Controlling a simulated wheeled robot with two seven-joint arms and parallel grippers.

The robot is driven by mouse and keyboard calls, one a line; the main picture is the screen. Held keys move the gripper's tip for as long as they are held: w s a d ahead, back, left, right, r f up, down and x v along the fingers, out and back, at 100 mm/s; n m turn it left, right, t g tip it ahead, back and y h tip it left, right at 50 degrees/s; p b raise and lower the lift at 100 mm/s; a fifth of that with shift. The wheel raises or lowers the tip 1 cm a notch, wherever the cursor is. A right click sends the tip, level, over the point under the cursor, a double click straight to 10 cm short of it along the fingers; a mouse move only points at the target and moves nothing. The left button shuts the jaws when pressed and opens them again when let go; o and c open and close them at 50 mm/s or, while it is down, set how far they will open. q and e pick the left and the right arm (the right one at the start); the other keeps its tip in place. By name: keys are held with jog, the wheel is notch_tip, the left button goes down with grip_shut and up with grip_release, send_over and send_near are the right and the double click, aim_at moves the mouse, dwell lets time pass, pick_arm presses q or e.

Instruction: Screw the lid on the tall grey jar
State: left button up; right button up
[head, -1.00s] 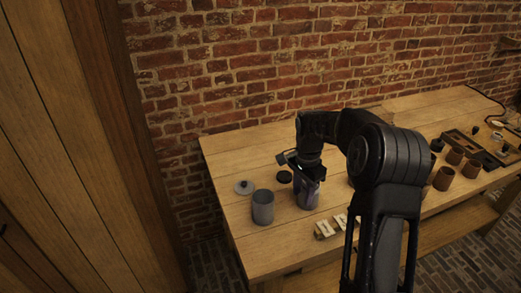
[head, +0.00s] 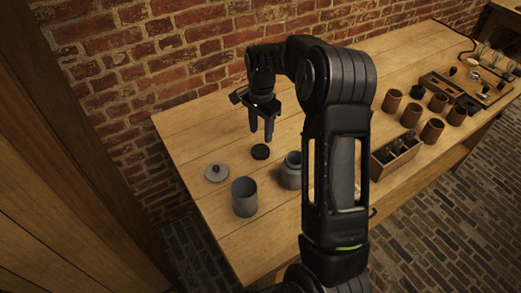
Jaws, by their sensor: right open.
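A tall grey jar (head: 244,197) stands upright and open on the table, near its left end. A grey lid with a small knob (head: 216,173) lies flat on the table behind and left of it. A second grey jar (head: 291,171) with a narrower neck stands to the right, partly hidden by my right arm. A dark round lid (head: 260,152) lies on the table between and behind the jars. My right gripper (head: 261,133) points down, open and empty, its fingers apart above or just behind the dark lid. My left gripper is not in view.
Several brown cups (head: 432,131) stand on the right part of the table. A wooden box (head: 395,155) with items in it and a wooden tray (head: 480,86) are there too. A brick wall (head: 150,50) runs behind. The table's back left is clear.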

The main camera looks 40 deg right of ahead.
aim_at(261, 150)
jog(key=o, duration=0.7)
notch_tip(261, 150, down, 3)
jog(key=shift+r, duration=0.15)
jog(key=shift+f+p, duration=0.25)
jog(key=shift+p, duration=0.2)
jog(key=shift+f+p, duration=0.7)
jog(key=shift+f, duration=1.6)
jog(key=shift+c, duration=0.2)
